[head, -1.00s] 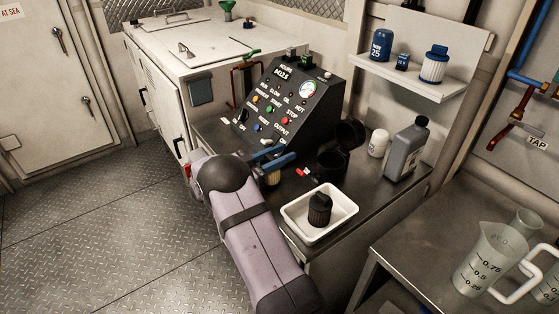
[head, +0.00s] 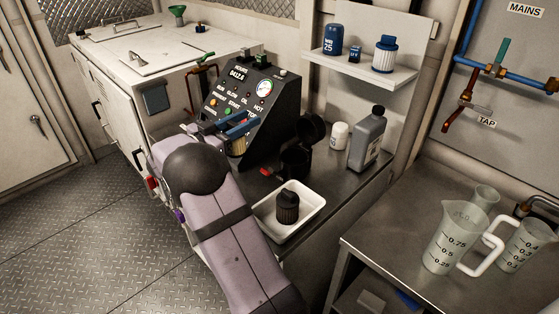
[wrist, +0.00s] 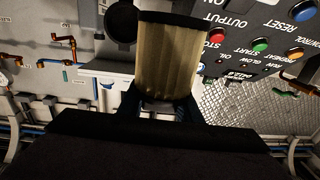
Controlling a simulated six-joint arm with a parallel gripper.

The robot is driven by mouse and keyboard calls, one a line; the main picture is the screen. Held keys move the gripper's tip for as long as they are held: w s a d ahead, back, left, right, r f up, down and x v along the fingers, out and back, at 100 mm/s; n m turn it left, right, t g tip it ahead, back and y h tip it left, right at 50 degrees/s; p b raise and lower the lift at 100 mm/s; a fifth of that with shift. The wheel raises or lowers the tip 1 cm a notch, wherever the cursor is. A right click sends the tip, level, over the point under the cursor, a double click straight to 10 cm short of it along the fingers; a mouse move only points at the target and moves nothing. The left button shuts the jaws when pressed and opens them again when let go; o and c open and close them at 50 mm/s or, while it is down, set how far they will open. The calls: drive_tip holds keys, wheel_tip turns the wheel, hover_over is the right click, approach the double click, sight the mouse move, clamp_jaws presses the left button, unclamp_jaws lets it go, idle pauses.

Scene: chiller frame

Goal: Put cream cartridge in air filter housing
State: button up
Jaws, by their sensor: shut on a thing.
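My gripper (head: 236,128) is shut on the cream cartridge (wrist: 170,55), a pleated cylinder with dark end rims. In the head view the cartridge (head: 238,146) shows partly below the blue fingers, in front of the control panel and above the bench. The air filter housing (head: 296,162) is a black round cup standing open on the bench, with its black lid swung up behind it. It is to the right of my gripper, apart from it. The inside of the cup is hard to make out.
A white tray (head: 261,213) holding a dark cartridge (head: 287,206) stands in front of the housing. A white bottle (head: 339,136) and a grey jug (head: 367,140) stand to the right. The black control panel (head: 236,98) is close behind my gripper. A shelf (head: 352,72) hangs above.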

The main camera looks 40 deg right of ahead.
drive_tip(key=w+d+r+n+t+y, duration=0.2)
drive_tip(key=d+r+n+t+y, duration=0.1)
drive_tip(key=d+r+n+t, duration=0.2)
drive_tip(key=w+d+r+n+t+y+p, duration=0.1)
drive_tip(key=w+d+r+n+t+y, duration=0.1)
drive_tip(key=r+t, duration=0.6)
drive_tip(key=d+r+n+y, duration=0.1)
drive_tip(key=d+r+n, duration=0.1)
drive_tip(key=d, duration=0.1)
drive_tip(key=shift+r+n+y, duration=0.3)
drive_tip(key=shift+n, duration=0.1)
drive_tip(key=shift+d+f+n+t+y, duration=0.1)
drive_tip(key=shift+d+n+t+y, duration=0.1)
drive_tip(key=shift+n+t+y, duration=0.5)
drive_tip(key=s+f+n+t+y+p, duration=0.1)
drive_tip(key=s+f+n+y, duration=0.2)
drive_tip(key=f, duration=0.8)
drive_tip(key=s+f+n+t+y+p, duration=0.1)
drive_tip(key=s+f+y, duration=0.4)
drive_tip(key=f, duration=0.7)
drive_tip(key=shift+s+d+f+n+t+y, duration=0.3)
drive_tip(key=shift+s+d+n+t+y, duration=0.15)
drive_tip(key=shift+n+y, duration=0.65)
